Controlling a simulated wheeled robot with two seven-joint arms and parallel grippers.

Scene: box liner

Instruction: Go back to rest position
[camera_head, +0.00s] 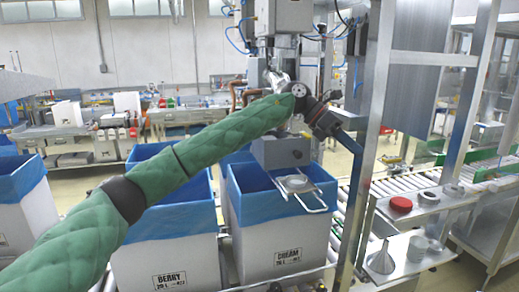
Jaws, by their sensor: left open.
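My left arm, in a green quilted sleeve with dark joints, reaches from the lower left across the view. My left gripper (341,135) is at its end, raised near the metal upright right of the centre. The gripper is dark and small here; it is open, and I see nothing held in it. It is above and to the right of the lined box marked CHERM (278,247). My right gripper does not show clearly anywhere in the view.
A box marked BERRY (168,265) stands under my left arm. A wire-handled piece (297,186) sits over the CHERM box, below a grey machine head (281,151). A metal upright (366,140) and a shelf with a red lid (401,204) and funnel (381,260) stand at the right.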

